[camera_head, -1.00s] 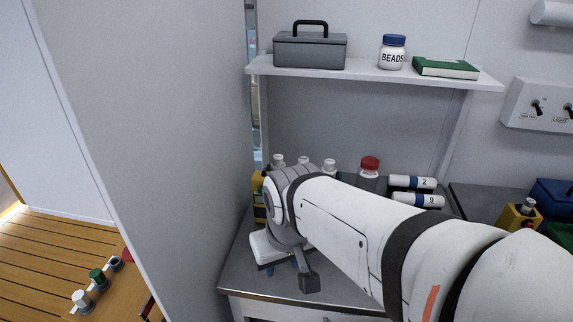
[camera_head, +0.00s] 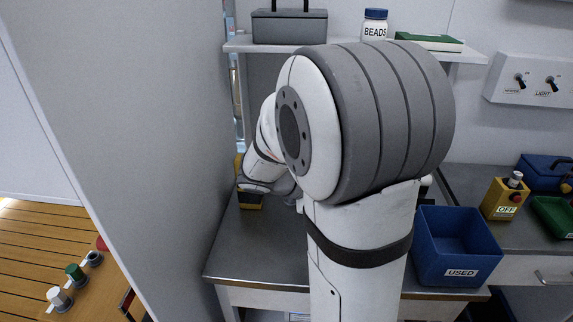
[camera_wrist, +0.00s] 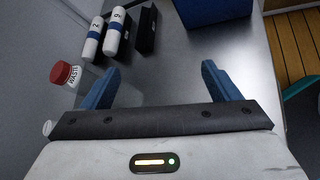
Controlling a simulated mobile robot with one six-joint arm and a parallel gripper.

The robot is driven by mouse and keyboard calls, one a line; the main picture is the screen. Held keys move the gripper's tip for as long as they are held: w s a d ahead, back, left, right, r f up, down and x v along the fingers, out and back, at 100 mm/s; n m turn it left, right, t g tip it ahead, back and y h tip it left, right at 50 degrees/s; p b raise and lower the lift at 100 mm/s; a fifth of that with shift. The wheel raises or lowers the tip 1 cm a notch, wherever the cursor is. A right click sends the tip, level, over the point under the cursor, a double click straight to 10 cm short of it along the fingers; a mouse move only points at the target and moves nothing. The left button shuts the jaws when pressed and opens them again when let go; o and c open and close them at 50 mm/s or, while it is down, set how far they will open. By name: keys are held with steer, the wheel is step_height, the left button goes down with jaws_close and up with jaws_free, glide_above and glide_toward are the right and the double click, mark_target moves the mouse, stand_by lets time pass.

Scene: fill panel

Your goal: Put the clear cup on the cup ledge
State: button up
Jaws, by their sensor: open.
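My gripper (camera_wrist: 160,70) is open and empty in the wrist view, its two blue fingers apart over the bare grey counter (camera_wrist: 185,80). In the head view my own arm hides the gripper and much of the counter behind it. I cannot pick out a cup ledge with certainty either.
White cylinders marked 2 (camera_wrist: 94,38) and 9 (camera_wrist: 115,30), a black block (camera_wrist: 146,30) and a red-capped waste jar (camera_wrist: 66,74) are near my gripper. A blue USED bin (camera_head: 450,265) stands right. The shelf (camera_head: 470,55) holds a toolbox (camera_head: 290,27) and beads jar (camera_head: 375,26).

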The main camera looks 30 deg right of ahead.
steer(key=w+d+f+n+t+h+b, duration=0.1)
steer(key=w+d+n+t+h, duration=0.15)
steer(key=w+n, duration=0.2)
steer(key=w+d+f+n+t+h+b, duration=0.1)
steer(key=w+d+n+h, duration=0.15)
steer(key=w, duration=0.35)
steer(key=shift+n+h, duration=0.3)
steer(key=shift+h, duration=0.2)
steer(key=f, duration=0.7)
steer(key=shift+w+a+f, duration=0.2)
steer(key=shift+w+f, duration=0.05)
steer(key=shift+f, duration=0.1)
steer(key=shift+d+r, duration=0.2)
steer(key=shift+d, duration=0.85)
steer(key=d, duration=0.5)
steer(key=shift+w+d, duration=0.15)
steer(key=shift+w, duration=0.15)
steer(key=shift+c, duration=0.4)
steer(key=c, duration=1.1)
